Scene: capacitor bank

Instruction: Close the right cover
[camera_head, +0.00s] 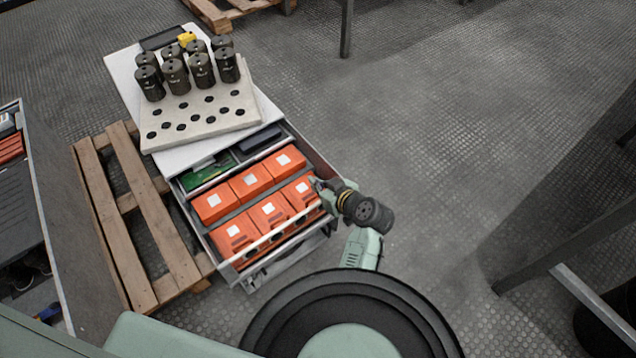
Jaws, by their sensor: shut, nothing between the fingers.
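An open metal case (187,215) holds several orange blocks with white labels in two rows, with a green circuit board (207,174) at its far end. No closed lid lies over the blocks. I cannot tell for sure which part is the right cover; a thin pale strip (270,238) runs along the near side, and a grey panel edge (312,152) stands along the right side. My gripper (316,184) is shut and empty at the case's right near corner, close to the rightmost orange block. Whether it touches the case is unclear, since my wrist hides that corner.
A white board (127,80) beyond the case carries a pale holed rack (200,120) with several dark cylinders. A wooden pallet (120,215) lies to the left. A workbench (50,220) is at the far left. The floor to the right is mostly clear, with metal legs farther right.

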